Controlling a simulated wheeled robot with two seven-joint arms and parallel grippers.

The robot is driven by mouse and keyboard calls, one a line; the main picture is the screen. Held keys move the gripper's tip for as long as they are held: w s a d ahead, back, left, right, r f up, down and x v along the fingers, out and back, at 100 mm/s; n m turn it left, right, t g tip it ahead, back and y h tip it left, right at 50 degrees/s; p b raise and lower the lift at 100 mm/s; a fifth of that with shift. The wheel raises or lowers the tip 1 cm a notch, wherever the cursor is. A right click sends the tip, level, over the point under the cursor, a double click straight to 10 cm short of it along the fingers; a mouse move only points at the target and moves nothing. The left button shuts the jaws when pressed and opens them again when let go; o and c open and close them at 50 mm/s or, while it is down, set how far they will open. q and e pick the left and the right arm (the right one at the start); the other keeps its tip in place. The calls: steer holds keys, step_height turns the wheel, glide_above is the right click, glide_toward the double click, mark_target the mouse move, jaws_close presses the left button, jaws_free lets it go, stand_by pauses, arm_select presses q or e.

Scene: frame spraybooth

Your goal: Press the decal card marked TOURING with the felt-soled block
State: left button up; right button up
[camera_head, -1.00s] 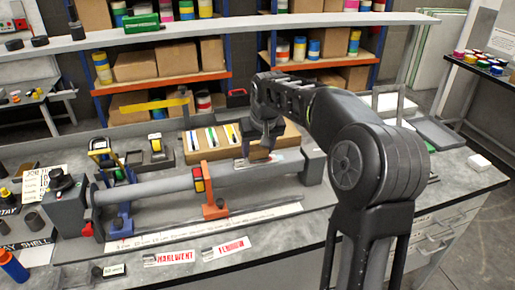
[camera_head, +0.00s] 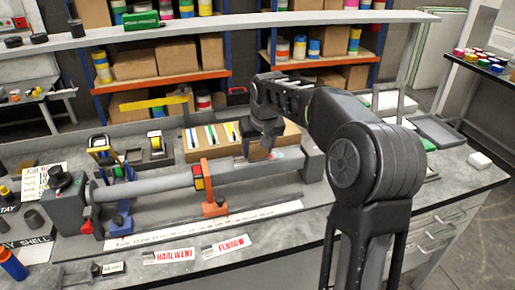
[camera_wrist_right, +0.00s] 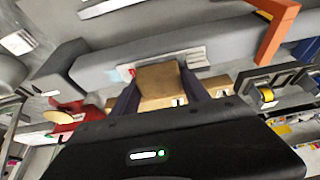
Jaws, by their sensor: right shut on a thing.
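My right gripper (camera_head: 260,153) is over the right part of the long grey tube. In the right wrist view, its two dark fingers (camera_wrist_right: 160,92) are shut on a tan block (camera_wrist_right: 160,78); its sole is not clearly visible. A pale card (camera_wrist_right: 190,58) with a red mark lies on the grey tube (camera_wrist_right: 130,52), just beyond the block and partly hidden by it. Its lettering is too small to read, so I cannot confirm TOURING. I cannot tell whether the block touches the card. My left gripper is not in view.
Cards marked HARLWENT (camera_head: 168,256) and FENROW (camera_head: 227,246) lie at the bench front. An orange stand (camera_head: 212,190) and a blue stand (camera_head: 120,210) rise by the tube. A cardboard box (camera_head: 193,152) with coloured strips stands behind. The front right bench is clear.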

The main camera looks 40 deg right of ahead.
steer(key=shift+w, duration=0.15)
steer(key=shift+s+f+b, duration=0.15)
steer(key=shift+s+b, duration=0.1)
steer(key=shift+b, duration=0.05)
steer(key=shift+s+a, duration=0.2)
steer(key=shift+s, duration=0.2)
steer(key=shift+w+d+p, duration=0.15)
steer(key=shift+w+p, duration=0.15)
steer(key=shift+w, duration=0.3)
